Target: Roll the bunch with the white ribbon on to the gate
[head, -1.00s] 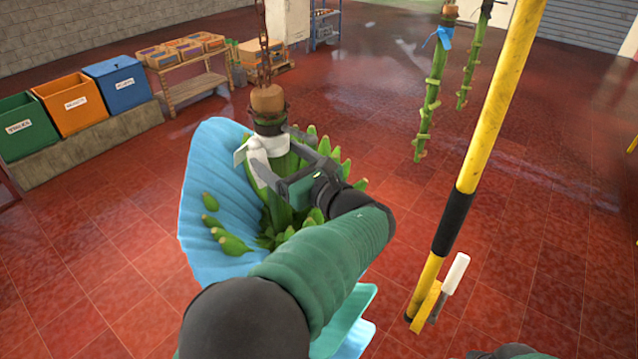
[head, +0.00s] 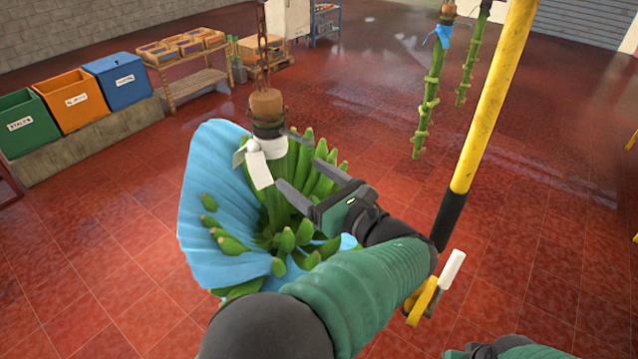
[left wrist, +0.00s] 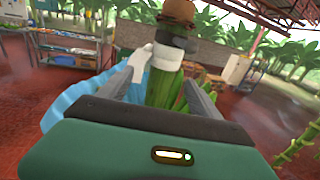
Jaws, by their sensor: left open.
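The bunch of green bananas (head: 300,190) hangs from a rusty chain, with a light blue cover (head: 215,220) opened behind and to its left. A white ribbon (head: 262,168) is tied round its stem, under a brown stem top; the ribbon also shows in the left wrist view (left wrist: 165,58). My left gripper (head: 287,160) is open, its two fingers pointing at the stem just below the ribbon; I cannot tell whether they touch it. In the left wrist view the stem shows beyond and between the fingers (left wrist: 166,72). My right gripper does not show.
A yellow pole (head: 490,110) with a black sleeve and a white-handled piece (head: 452,270) stands right of the bunch. A bare green stem with a blue ribbon (head: 430,95) hangs behind. Bins (head: 72,100) stand far left. The red floor between is clear.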

